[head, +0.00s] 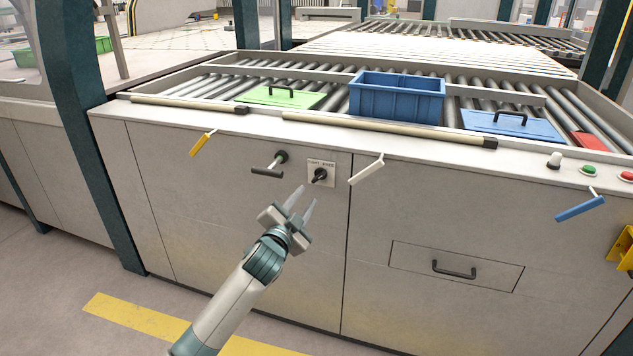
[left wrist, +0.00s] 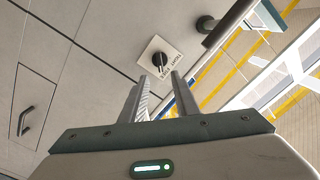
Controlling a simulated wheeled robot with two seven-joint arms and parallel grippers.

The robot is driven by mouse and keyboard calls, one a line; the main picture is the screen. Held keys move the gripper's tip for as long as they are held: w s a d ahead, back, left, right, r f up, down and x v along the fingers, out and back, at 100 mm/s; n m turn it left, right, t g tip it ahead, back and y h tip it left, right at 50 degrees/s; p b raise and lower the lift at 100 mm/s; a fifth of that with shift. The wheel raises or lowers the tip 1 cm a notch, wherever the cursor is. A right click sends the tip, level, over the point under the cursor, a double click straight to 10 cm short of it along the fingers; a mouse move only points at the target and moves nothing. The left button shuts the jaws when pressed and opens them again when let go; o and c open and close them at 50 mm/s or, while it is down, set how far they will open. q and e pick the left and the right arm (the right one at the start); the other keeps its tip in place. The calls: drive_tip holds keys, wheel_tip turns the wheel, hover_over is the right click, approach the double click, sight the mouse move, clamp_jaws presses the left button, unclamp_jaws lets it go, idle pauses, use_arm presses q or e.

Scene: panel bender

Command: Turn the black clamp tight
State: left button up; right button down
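The black clamp (head: 320,175) is a small dark knob on a white square plate with small lettering, on the front panel of the grey machine. In the left wrist view the clamp (left wrist: 158,60) shows just beyond the fingertips, and part of the lettering looks like "TIGHT". My left gripper (head: 303,203) is in front of the panel, slightly below and left of the clamp. Its two fingers are apart with nothing between them, and the gripper also shows in the left wrist view (left wrist: 163,84). The fingers look clear of the clamp. My right gripper is not in view.
A black T-shaped handle (head: 266,172) sticks out left of the clamp, and a white lever (head: 366,169) is close on its right. A yellow lever (head: 202,144) is farther left. A drawer handle (head: 453,270) is lower right. Above is a roller bed with a blue bin (head: 398,98).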

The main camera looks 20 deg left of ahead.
sight(318, 179)
use_arm(q)
drive_tip(key=w, duration=1)
drive_tip(key=shift+w+d, duration=0.2)
drive_tip(key=shift+c, duration=0.7)
clamp_jaws()
